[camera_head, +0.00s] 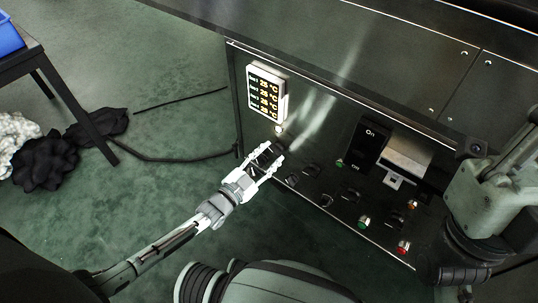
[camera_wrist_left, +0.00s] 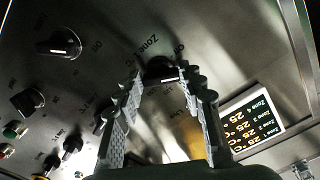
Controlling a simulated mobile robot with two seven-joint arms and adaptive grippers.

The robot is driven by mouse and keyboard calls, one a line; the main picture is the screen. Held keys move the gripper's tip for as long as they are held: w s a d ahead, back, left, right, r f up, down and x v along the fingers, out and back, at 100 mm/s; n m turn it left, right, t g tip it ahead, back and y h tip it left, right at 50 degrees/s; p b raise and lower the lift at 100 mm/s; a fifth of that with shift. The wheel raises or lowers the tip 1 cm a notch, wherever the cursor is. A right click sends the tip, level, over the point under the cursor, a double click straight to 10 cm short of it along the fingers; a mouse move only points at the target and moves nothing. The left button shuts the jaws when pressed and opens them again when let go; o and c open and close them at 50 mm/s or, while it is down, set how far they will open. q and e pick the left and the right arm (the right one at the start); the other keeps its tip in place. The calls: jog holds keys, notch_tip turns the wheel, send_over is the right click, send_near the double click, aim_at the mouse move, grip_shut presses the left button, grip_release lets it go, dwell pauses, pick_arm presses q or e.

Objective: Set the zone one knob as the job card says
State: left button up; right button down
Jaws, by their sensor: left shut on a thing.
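My left gripper (camera_head: 266,160) is shut on a black knob (camera_head: 262,156) at the left end of the dryer's control panel (camera_head: 330,140). In the left wrist view, the fingertips (camera_wrist_left: 162,79) stand on either side of this dark round knob (camera_wrist_left: 158,67), with a pale mark on its lower edge. I cannot identify a job card.
A zone display (camera_head: 265,92) is lit above the knob, with readings of about 25 °C. Several other black knobs (camera_wrist_left: 58,44) and coloured buttons (camera_head: 403,246) line the panel. A silver box (camera_head: 407,150) juts out at right. A cable (camera_head: 180,158) crosses the floor.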

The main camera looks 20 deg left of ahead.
pick_arm(q)
jog(key=o, duration=1.1)
jog(key=v, duration=1.2)
jog(key=shift+s, duration=0.1)
